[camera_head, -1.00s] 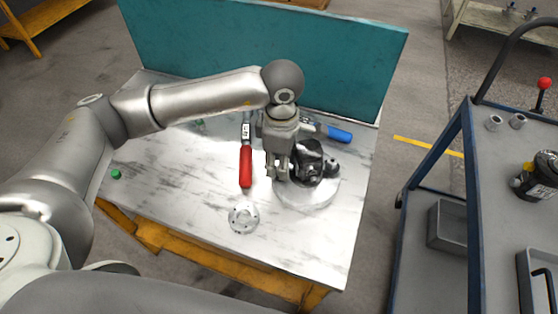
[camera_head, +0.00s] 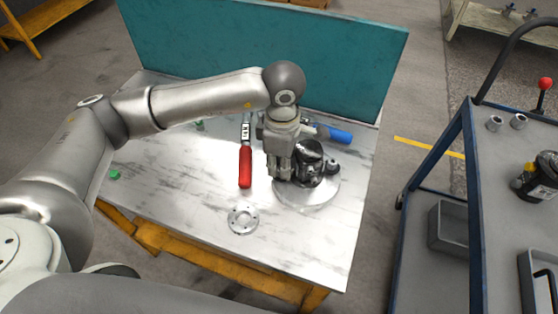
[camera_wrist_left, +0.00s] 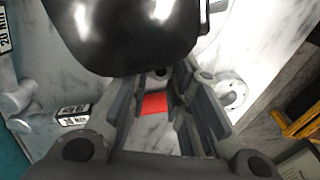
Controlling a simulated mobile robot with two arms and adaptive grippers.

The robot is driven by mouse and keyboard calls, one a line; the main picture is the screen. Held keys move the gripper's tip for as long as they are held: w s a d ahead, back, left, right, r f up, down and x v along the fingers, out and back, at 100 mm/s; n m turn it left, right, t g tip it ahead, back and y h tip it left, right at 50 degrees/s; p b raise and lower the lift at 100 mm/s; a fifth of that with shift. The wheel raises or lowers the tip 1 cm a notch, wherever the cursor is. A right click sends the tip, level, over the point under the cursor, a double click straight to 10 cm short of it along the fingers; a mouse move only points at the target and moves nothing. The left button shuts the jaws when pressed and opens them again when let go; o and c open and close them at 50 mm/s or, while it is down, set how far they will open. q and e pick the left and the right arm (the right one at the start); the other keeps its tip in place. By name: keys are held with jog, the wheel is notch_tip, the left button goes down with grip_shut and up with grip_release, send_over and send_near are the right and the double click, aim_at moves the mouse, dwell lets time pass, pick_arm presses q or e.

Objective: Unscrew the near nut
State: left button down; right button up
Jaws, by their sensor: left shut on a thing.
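The black hydraulic motor (camera_head: 309,162) stands on a round light plate (camera_head: 310,199) on the table; its dark body also fills the top of the left wrist view (camera_wrist_left: 130,30). My left gripper (camera_head: 281,173) points down close against the motor's left side. In the left wrist view its two fingers (camera_wrist_left: 158,98) flank a small grey part at the motor's base (camera_wrist_left: 158,76), which looks like the near nut. The gripper is shut on it, though the contact is mostly hidden by the fingers and the motor. My right gripper is not in view.
A red-handled tool (camera_head: 245,165) lies left of the gripper, and a blue-handled tool (camera_head: 335,134) lies behind the motor. A flanged metal disc (camera_head: 243,219) lies near the table's front edge. A blue cart (camera_head: 467,190) stands at the right.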

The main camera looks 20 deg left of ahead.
pick_arm(q)
jog(key=n, duration=0.1)
jog(key=d+n, duration=0.1)
jog(key=shift+s+n+b, duration=0.2)
jog(key=shift+n+b, duration=0.1)
jog(key=shift+b, duration=0.1)
jog(key=n, duration=0.3)
jog(key=shift+r, duration=0.15)
jog(key=c, duration=1.7)
grip_release()
jog(key=shift+o, duration=0.7)
jog(key=shift+d+r, duration=0.1)
jog(key=shift+d, duration=0.1)
jog(key=shift+a, duration=0.1)
jog(key=shift+a, duration=0.1)
